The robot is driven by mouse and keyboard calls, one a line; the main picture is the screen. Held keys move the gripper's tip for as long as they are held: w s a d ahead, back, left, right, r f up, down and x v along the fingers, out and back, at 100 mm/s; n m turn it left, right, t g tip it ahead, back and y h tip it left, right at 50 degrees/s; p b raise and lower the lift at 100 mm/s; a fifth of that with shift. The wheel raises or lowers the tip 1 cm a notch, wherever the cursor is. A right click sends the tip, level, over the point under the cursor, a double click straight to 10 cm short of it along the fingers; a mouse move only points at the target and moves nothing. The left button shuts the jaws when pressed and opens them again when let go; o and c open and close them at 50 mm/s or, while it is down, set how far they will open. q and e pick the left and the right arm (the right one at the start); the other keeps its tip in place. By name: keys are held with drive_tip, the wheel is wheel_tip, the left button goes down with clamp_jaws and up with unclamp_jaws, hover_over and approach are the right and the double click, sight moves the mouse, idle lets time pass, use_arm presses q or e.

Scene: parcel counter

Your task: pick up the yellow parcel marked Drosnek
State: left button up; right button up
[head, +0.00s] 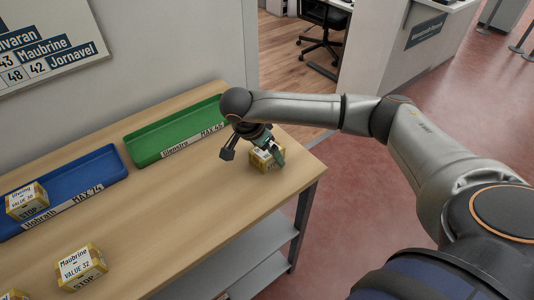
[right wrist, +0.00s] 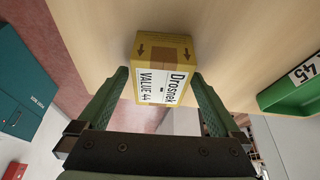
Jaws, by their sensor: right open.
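The yellow parcel marked Drosnek (right wrist: 152,52) is a small box with a white label reading Drosnek, VALUE 44. In the right wrist view it sits on the wooden counter, between the ends of the green fingers of my right gripper (right wrist: 163,88). The fingers are open, with a gap visible near the box. In the head view the same parcel (head: 262,160) is at the counter's right end, partly hidden by my right gripper (head: 268,150). My left gripper is in neither view.
A yellow parcel (head: 27,200) lies in the blue tray. A Maubrine parcel (head: 81,267) stands at the front left. The counter's middle is clear.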

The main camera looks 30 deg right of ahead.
drive_tip(key=c, duration=1.5)
drive_tip(key=shift+r, duration=0.15)
